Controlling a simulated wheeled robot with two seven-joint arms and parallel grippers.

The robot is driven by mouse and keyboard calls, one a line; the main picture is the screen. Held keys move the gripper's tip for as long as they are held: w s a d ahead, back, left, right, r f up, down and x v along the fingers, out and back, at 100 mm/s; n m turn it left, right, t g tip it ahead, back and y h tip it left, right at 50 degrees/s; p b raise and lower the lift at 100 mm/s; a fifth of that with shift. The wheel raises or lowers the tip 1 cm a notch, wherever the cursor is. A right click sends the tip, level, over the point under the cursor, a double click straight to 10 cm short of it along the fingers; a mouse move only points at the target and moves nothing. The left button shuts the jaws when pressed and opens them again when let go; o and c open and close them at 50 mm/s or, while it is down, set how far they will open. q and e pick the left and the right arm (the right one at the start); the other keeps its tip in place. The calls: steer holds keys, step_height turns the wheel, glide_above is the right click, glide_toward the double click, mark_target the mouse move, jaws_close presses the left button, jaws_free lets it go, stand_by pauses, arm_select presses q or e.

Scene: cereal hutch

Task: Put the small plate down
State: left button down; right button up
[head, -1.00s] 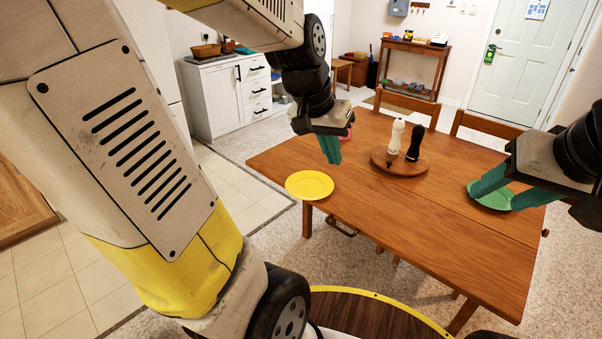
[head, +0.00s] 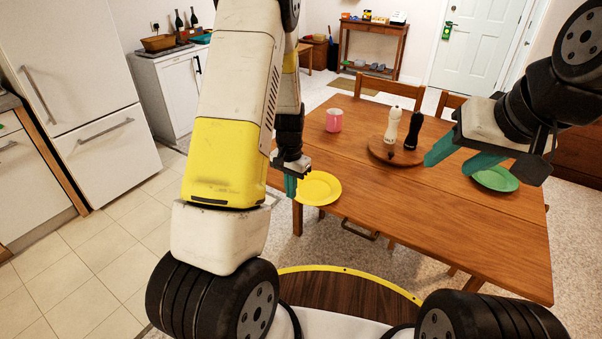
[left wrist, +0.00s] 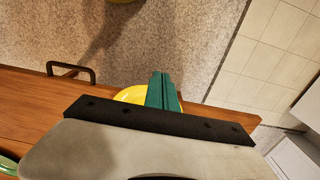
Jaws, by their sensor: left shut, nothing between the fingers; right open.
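A yellow plate (head: 322,188) lies flat on the table near its left edge. A green plate (head: 497,180) lies on the table at the right, partly covered by my right gripper in the picture. My left gripper (head: 290,187) is shut and empty, fingers pointing down, beside the yellow plate's left rim. In the left wrist view, its closed fingers (left wrist: 162,90) hide part of the yellow plate (left wrist: 132,95). My right gripper (head: 456,157) is open and empty, its fingers just left of and above the green plate. Which plate is the small one, I cannot tell for certain.
A wooden turntable (head: 380,154) with a white mill (head: 393,125) and a black mill (head: 413,130) stands mid-table. A pink cup (head: 334,120) stands left of it. Chairs line the table's far side. The front of the wooden table (head: 440,225) is clear.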

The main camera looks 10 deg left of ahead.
arm_select(q)
steer(key=w+d+f, duration=0.1)
steer(key=w+f, duration=0.2)
steer(key=f, duration=0.4)
steer(key=shift+w+d+f, duration=0.15)
steer(key=shift+w+f, duration=0.2)
steer(key=shift+f, duration=0.05)
